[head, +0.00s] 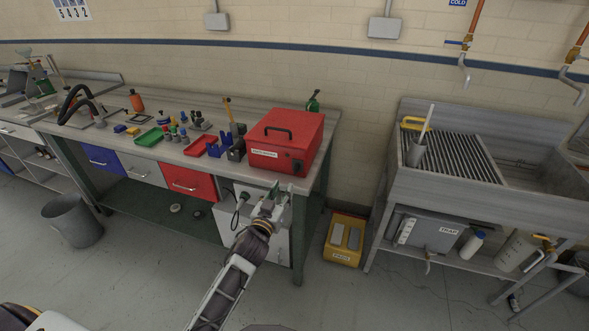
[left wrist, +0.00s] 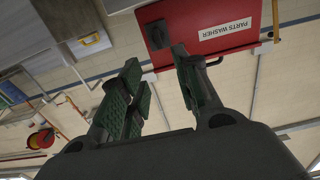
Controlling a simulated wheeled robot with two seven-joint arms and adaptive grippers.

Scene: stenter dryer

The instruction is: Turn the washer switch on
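The parts washer (head: 290,130) is a red box with a black carry handle and a white label, at the right end of the workbench. It also shows in the left wrist view (left wrist: 205,15). A dark switch knob (head: 297,166) sits low on the right of its front face. In the left wrist view the dark knob (left wrist: 158,33) is on the red face, beyond the fingers. Its on or off position cannot be read. My left gripper (head: 280,188) is just below and in front of the washer's front, fingers apart and empty, not visibly touching the knob. My right gripper is out of view.
The workbench (head: 180,152) carries green and red trays (head: 149,138) and small tools left of the washer. A white cabinet (head: 270,240) stands under the bench. A yellow bin (head: 343,240) and a metal sink (head: 430,185) are to the right. A grey bucket (head: 72,222) stands left.

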